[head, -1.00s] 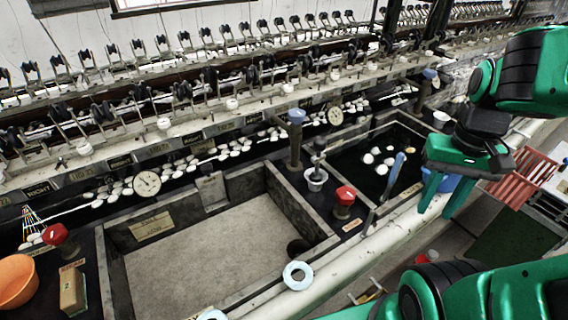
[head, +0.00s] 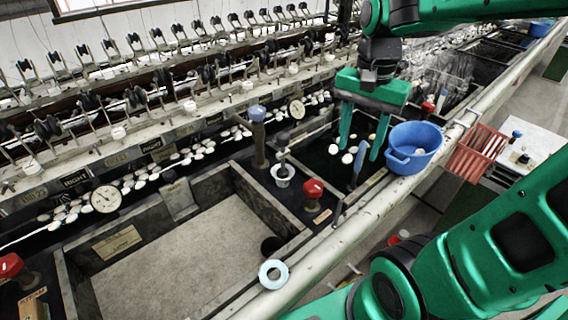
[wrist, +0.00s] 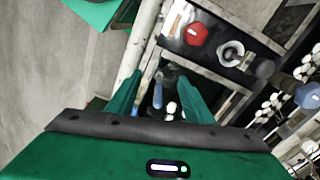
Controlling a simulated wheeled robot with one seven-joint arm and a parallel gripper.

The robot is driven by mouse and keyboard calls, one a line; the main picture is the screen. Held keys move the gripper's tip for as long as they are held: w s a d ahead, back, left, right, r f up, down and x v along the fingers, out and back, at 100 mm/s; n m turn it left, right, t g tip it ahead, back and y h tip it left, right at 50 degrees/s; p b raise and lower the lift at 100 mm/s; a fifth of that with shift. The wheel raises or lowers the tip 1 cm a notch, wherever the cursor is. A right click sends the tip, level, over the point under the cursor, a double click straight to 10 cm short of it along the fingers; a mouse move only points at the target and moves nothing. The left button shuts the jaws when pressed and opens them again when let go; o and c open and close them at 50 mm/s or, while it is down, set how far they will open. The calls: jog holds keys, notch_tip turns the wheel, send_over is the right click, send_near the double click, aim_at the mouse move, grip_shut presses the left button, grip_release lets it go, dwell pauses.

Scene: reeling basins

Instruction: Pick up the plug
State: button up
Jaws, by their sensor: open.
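The lower end of the blue piece is hard to see.
A blue bucket (head: 412,150) stands close right of my gripper. A white cup (head: 282,176) with a dark-handled tool, a red knob (head: 313,188) and a blue-topped post (head: 258,135) stand left. White cocoons (head: 347,158) lie in the basin. A pale ring (head: 273,274) lies on the front rail.

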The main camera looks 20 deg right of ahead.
jog(key=w+a+r+m, duration=0.1)
jog(key=w+a+m, duration=0.1)
jog(key=w+a, duration=0.1)
jog(key=w+a+r+m, duration=0.1)
jog(key=w+a+m, duration=0.1)
jog(key=w+a, duration=0.2)
jog(key=w+a+r+m, duration=0.2)
jog(key=w+a, duration=0.2)
jog(key=a, duration=0.1)
jog(key=shift+w+a, duration=0.2)
jog(key=shift+a, duration=0.15)
jog(key=shift+w+a+f, duration=0.1)
jog(key=shift+a+f, duration=0.05)
jog(key=shift+f, duration=0.05)
send_over(282, 170)
jog(key=f, duration=1)
jog(key=shift+w+f, duration=0.1)
jog(key=shift+w, duration=0.25)
jog(key=c, duration=1)
jog(key=shift+c, duration=0.2)
